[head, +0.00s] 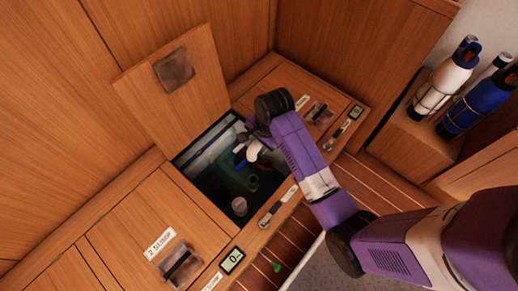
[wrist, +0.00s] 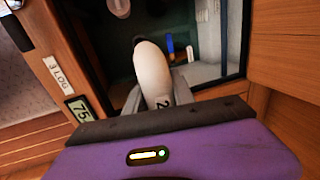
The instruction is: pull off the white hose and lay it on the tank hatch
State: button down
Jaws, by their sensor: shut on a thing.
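My gripper (head: 250,140) reaches down into an open compartment (head: 193,152) in the wooden bench. It is shut on the white hose (head: 254,151). In the wrist view, the white hose (wrist: 152,75) stands up between my grey fingers, with a dark "2" mark low on it. Its lower part is hidden by my gripper, and I cannot tell whether it is still attached. Closed hatch panels lie on both sides: a left hatch (head: 128,232) and a right hatch (head: 283,84). I cannot tell which is the tank hatch.
A lifted wooden lid (head: 200,95) leans at the back of the opening. Inside are a blue piece (wrist: 170,44) and a pale round cap (head: 239,206). Displays sit on the front edge: one left (head: 231,261), one right (head: 355,112). Bottles (head: 447,82) stand in a rack at right.

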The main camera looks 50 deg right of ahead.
jog(key=shift+r, duration=0.85)
jog(key=shift+r+p, duration=0.1)
jog(key=shift+p, duration=0.6)
